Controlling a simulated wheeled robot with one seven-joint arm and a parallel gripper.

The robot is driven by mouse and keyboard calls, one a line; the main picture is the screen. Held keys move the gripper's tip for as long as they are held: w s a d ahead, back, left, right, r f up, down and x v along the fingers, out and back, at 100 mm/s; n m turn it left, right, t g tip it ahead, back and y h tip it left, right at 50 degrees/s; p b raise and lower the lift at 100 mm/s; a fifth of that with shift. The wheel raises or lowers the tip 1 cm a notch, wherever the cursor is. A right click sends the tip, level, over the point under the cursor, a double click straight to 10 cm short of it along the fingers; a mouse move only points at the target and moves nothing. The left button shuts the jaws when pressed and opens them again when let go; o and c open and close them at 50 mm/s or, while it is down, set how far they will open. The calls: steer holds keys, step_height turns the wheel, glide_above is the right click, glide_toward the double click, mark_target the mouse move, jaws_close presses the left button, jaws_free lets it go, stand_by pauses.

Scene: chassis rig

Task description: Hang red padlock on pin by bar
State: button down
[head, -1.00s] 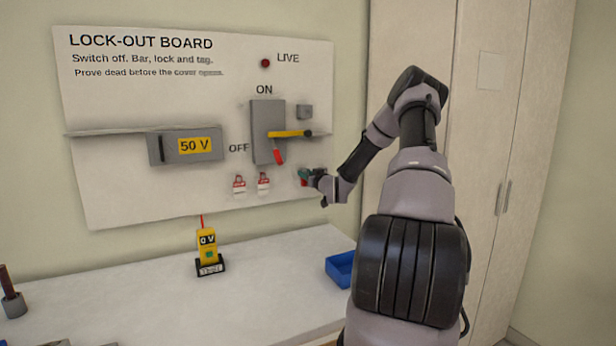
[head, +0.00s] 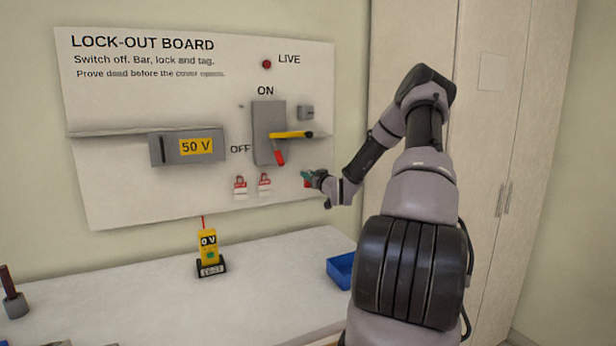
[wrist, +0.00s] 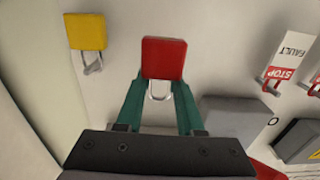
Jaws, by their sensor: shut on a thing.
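The red padlock (wrist: 163,58) is between the green fingertips of my gripper (wrist: 160,85) in the wrist view, its metal shackle showing between the fingers. My gripper is shut on it. In the head view my gripper (head: 311,180) is close to the board's lower right, and only a bit of the padlock's red shows. The yellow bar (head: 292,135) lies across the grey switch box (head: 265,125), up and left of my gripper. The red switch handle (head: 279,158) points down. I cannot make out the pin by the bar.
A yellow padlock (wrist: 86,32) hangs near the gripper in the wrist view. Two red-and-white tags (head: 240,187) hang on the board (head: 110,180) left of my gripper. A blue bin (head: 341,268) and a yellow tester (head: 208,247) stand on the table below.

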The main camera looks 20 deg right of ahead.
steer(key=shift+s+d, duration=0.1)
steer(key=shift+s, duration=2.6)
steer(key=shift+s, duration=0.1)
steer(key=shift+r, duration=0.1)
